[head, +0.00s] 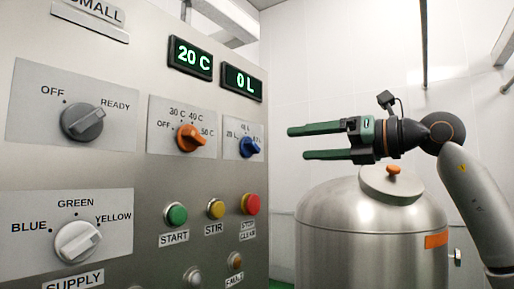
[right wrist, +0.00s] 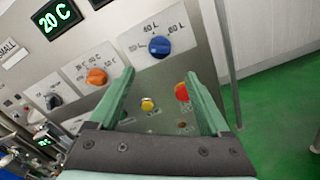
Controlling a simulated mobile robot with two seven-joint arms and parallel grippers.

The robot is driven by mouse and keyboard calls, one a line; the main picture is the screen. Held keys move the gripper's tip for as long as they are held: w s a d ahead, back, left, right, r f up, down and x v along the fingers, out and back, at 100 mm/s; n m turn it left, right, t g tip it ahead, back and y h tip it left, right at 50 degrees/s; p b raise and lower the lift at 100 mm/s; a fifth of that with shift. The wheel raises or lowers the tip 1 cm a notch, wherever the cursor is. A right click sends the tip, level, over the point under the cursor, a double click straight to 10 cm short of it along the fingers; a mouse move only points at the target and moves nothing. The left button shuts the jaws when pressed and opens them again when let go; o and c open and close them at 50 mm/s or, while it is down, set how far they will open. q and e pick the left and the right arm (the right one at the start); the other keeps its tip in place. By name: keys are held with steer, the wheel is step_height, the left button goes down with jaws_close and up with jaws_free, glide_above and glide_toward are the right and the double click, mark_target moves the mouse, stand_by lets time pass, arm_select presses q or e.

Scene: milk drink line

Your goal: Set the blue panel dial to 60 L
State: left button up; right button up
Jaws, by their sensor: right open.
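The blue dial (head: 249,147) is on the upright steel panel (head: 215,110), below a green-lit display (head: 241,82) reading 0 L. Its plate carries 20 L, 40 L and 60 L marks; I cannot tell which mark it points to. My right gripper (head: 298,143) is open and empty, to the right of the dial and apart from it. In the right wrist view the blue dial (right wrist: 159,47) lies beyond the open fingertips (right wrist: 159,76), roughly centred between them. The 60 L label is at its upper right. My left gripper is not in view.
An orange dial (head: 190,138) sits left of the blue one, under a 20 C display (head: 190,56). Green (head: 175,215), yellow (head: 215,208) and red (head: 250,204) buttons are below. A steel tank (head: 370,235) stands behind my right arm. Open air separates gripper and panel.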

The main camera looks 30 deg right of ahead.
mark_target(256, 148)
steer(key=p+x, duration=0.2)
steer(key=x, duration=0.8)
steer(key=shift+w+a, duration=0.2)
steer(key=shift+w, duration=0.1)
jaws_close()
